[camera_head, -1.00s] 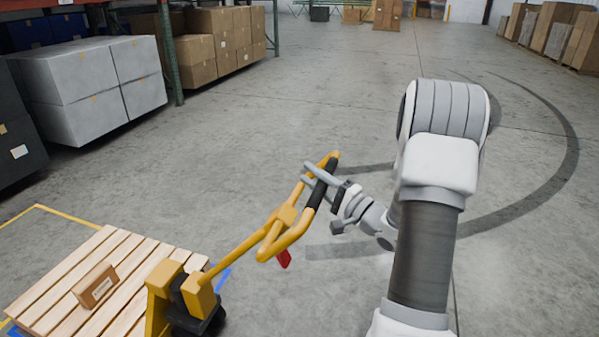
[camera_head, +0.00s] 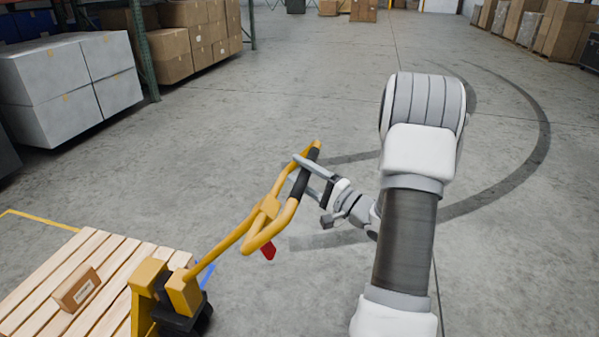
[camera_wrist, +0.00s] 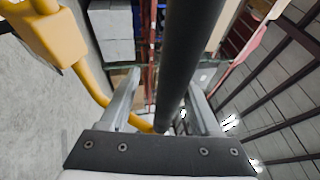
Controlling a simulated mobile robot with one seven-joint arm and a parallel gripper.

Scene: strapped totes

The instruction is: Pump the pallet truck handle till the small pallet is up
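The yellow pallet truck (camera_head: 184,291) stands at the lower left, its handle (camera_head: 232,239) leaning up and to the right with a looped end and a red lever. My gripper (camera_head: 303,169) has its fingers on either side of the loop's black grip (camera_head: 297,189). In the wrist view the black grip (camera_wrist: 187,45) runs between the fingers (camera_wrist: 160,82). A gap shows beside the left finger; contact on the right is unclear.
White cartons (camera_head: 70,85) and racked brown cartons (camera_head: 185,42) stand at the upper left, more cartons (camera_head: 565,32) at the upper right. The middle floor is clear.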

